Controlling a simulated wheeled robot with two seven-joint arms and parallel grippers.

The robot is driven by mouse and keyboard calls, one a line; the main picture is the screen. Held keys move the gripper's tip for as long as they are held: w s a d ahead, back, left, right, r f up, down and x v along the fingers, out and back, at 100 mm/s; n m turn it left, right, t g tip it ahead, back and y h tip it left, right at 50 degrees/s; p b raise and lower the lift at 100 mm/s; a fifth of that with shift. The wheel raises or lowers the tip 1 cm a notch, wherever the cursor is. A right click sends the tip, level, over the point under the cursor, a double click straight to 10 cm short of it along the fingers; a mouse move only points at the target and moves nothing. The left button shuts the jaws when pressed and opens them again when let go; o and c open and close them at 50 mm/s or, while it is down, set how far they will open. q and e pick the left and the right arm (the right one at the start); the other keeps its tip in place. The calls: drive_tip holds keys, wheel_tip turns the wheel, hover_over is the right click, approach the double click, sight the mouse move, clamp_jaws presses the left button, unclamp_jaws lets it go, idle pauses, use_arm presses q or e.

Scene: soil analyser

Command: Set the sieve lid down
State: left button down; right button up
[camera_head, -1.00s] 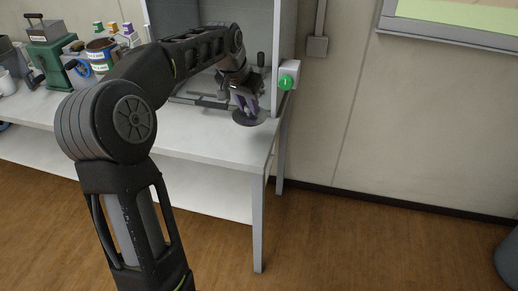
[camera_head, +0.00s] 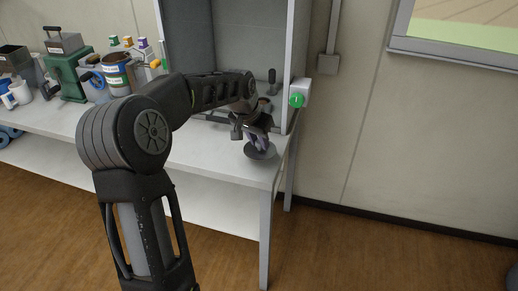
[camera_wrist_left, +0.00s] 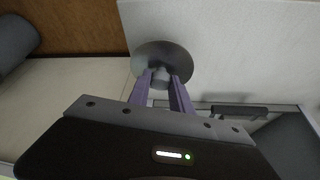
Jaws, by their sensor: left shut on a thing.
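The sieve lid (camera_head: 262,153) is a dark grey round disc near the right front corner of the white table (camera_head: 205,152). My left gripper (camera_head: 258,143) is above it with its purple-grey fingers pointing down. In the left wrist view the lid (camera_wrist_left: 163,53) lies beyond the fingertips, and the left gripper (camera_wrist_left: 160,78) is shut on the small knob at its centre. The lid is at or just above the tabletop; I cannot tell whether it touches. My right gripper is not in view.
A grey cabinet (camera_head: 235,45) with a green button (camera_head: 297,100) stands behind the gripper. A green device (camera_head: 70,75), cans (camera_head: 117,72) and a white mug (camera_head: 18,93) are at the table's left. The table's right edge is close to the lid.

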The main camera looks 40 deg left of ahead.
sight(257, 145)
use_arm(q)
drive_tip(key=shift+f, duration=1.65)
drive_tip(key=shift+f, duration=0.1)
drive_tip(key=c, duration=1.2)
unclamp_jaws()
drive_tip(key=shift+o, duration=0.2)
drive_tip(key=shift+r, duration=0.2)
drive_tip(key=v, duration=1.1)
drive_tip(key=shift+s+r, duration=0.15)
drive_tip(key=shift+r, duration=0.25)
